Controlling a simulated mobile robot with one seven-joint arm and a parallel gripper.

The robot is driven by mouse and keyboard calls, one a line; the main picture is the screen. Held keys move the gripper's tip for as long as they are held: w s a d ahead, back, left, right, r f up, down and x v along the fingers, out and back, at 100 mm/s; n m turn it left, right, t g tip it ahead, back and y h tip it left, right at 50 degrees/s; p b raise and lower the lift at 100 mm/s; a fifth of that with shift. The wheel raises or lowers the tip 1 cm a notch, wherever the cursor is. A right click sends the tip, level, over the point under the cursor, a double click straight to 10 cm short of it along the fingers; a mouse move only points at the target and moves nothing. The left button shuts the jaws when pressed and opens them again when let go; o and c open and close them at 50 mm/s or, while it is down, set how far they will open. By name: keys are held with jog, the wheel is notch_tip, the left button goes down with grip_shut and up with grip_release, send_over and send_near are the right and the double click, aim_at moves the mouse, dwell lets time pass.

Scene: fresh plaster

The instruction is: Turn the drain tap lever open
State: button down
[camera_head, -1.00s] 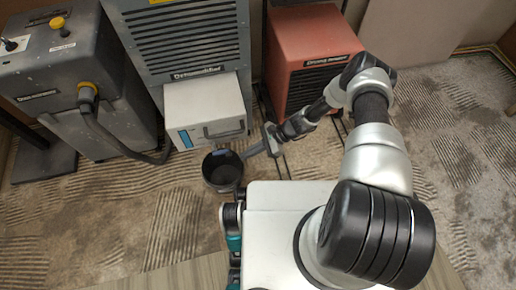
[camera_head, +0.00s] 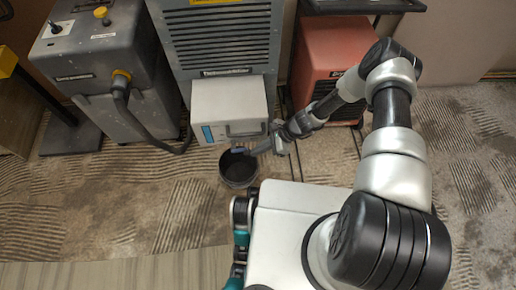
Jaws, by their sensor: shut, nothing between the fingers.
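A grey dehumidifier (camera_head: 222,30) stands at the back centre, with a pale box-shaped tank (camera_head: 230,95) with a dark handle at its front. A black bucket (camera_head: 238,172) stands on the carpet just below the tank. The tap is otherwise not made out.
A grey machine (camera_head: 95,40) with a yellow-collared hose (camera_head: 120,95) stands at the left. A red unit (camera_head: 325,60) stands behind my arm at the right. Open carpet (camera_head: 110,215) lies at the front left.

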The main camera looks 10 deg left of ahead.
aim_at(248, 152)
jog(key=shift+s+a+r+h, duration=0.1)
jog(key=shift+a+r+h, duration=0.1)
jog(key=shift+r, duration=0.25)
jog(key=shift+s+a+r+h, duration=0.1)
jog(key=shift+a+r+h, duration=0.1)
jog(key=shift+r, duration=0.4)
jog(key=shift+w+d+r+p, duration=0.1)
jog(key=shift+d+r+p, duration=0.05)
jog(key=shift+r+p, duration=0.5)
